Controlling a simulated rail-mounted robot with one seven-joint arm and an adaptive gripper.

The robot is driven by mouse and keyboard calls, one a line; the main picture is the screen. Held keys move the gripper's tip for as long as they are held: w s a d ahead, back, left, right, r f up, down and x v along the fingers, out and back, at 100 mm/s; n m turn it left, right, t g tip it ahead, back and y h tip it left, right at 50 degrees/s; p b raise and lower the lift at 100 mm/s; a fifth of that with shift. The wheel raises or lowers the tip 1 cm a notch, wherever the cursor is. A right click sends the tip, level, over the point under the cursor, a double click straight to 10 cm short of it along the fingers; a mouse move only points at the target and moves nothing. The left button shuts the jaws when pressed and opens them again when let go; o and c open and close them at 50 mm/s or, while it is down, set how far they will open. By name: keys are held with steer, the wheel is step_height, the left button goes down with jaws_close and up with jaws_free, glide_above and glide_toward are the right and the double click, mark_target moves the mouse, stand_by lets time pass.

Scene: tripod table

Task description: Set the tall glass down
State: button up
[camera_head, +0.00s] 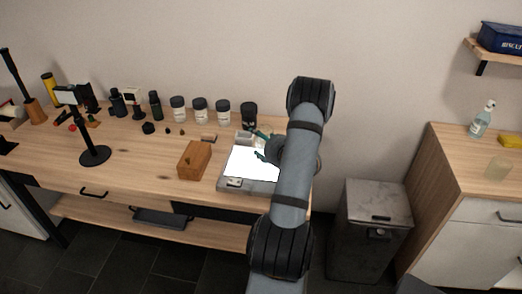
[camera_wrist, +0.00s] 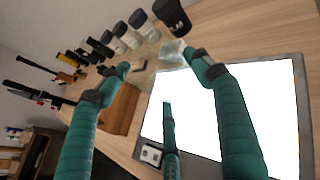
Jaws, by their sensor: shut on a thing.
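My gripper (camera_wrist: 163,68) has teal fingers, spread apart around a faint clear shape that I take to be the tall glass (camera_wrist: 173,53). The glass is see-through, so its outline, base and tilt are hard to make out. In the head view my gripper (camera_head: 262,145) is over the glowing white panel, partly hidden by my arm. A small clear shape shows just left of the fingertips there, but I cannot tell whether it is the held glass. Whether the glass touches the surface below is not clear.
A white lit panel in a grey frame (camera_head: 222,184) lies on the wooden table (camera_head: 130,160). A wooden block (camera_head: 194,160) stands left of it. A black cup (camera_head: 249,115) and several dark-lidded jars (camera_head: 200,110) line the back. A black stand (camera_head: 95,155) is farther left.

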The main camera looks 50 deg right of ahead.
mark_target(261, 150)
steer(key=shift+w+a+f, duration=0.15)
steer(key=shift+f, duration=1.9)
steer(key=shift+f, duration=0.15)
steer(key=o, duration=1.6)
steer(key=shift+r, duration=0.2)
steer(key=b+v, duration=0.1)
steer(key=v, duration=1.1)
